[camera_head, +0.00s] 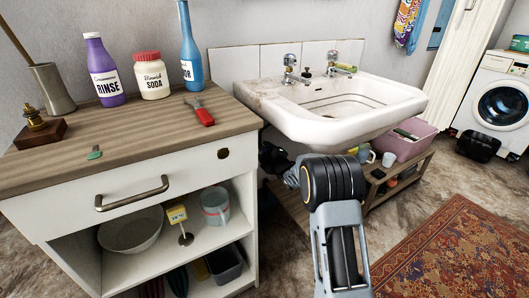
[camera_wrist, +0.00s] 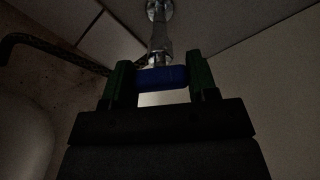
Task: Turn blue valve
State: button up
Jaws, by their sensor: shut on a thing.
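In the wrist view the blue valve (camera_wrist: 162,78) is a small blue handle below a chrome pipe fitting (camera_wrist: 160,30). My gripper (camera_wrist: 161,82) is shut on the blue valve, with one green-padded finger on each side of it. In the head view my arm reaches under the white sink (camera_head: 340,112). The valve and my fingertips are hidden there behind my arm and the basin.
A dark curved pipe (camera_wrist: 50,45) runs left of the valve. A wooden cabinet (camera_head: 125,135) with bottles stands left of the sink. A low wooden shelf with a pink tub (camera_head: 405,143) is close on the right. A patterned rug (camera_head: 440,250) covers the floor at front right.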

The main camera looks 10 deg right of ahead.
jog(key=n, duration=0.5)
jog(key=shift+r, duration=0.1)
jog(key=shift+d+n, duration=0.1)
jog(key=shift+n, duration=0.3)
dwell(0.3)
jog(key=o, duration=0.9)
jog(key=p+v, duration=0.3)
jog(key=v, duration=1)
jog(key=shift+s+r+p, duration=0.1)
jog(key=shift+s+p, duration=0.25)
